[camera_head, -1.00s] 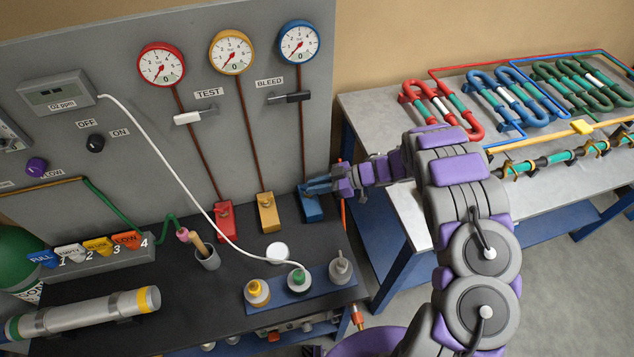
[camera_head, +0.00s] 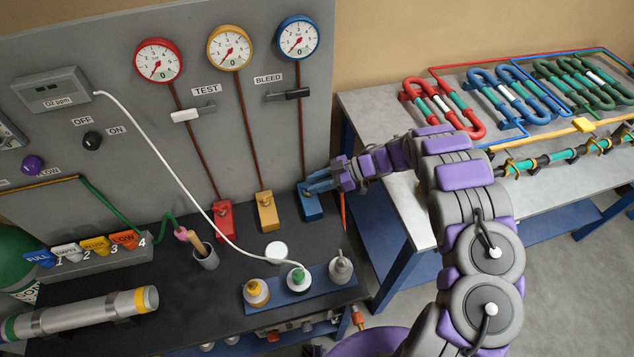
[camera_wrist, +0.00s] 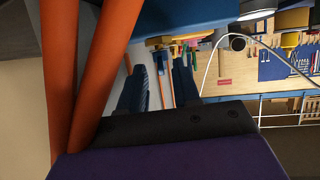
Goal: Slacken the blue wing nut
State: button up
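The blue block (camera_head: 312,209) stands at the base of the panel below the blue gauge (camera_head: 298,37). The blue wing nut on its top cannot be made out clearly, as my fingers cover that spot. My gripper (camera_head: 312,187) reaches in from the right, with its fingertips at the top of the block. In the wrist view, my two dark fingers (camera_wrist: 158,75) stand apart with a gap between them, below a large blue surface (camera_wrist: 190,15). Whether they touch the nut cannot be told.
Yellow (camera_head: 267,213) and red (camera_head: 223,221) blocks stand left of the blue one. Bottles on a blue tray (camera_head: 322,289) stand in front. Orange tubes (camera_wrist: 95,70) pass close to my gripper in the wrist view. A coil table (camera_head: 375,105) lies right.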

jog(key=p+v, duration=0.1)
jog(key=v, duration=1.1)
jog(key=shift+w, duration=0.1)
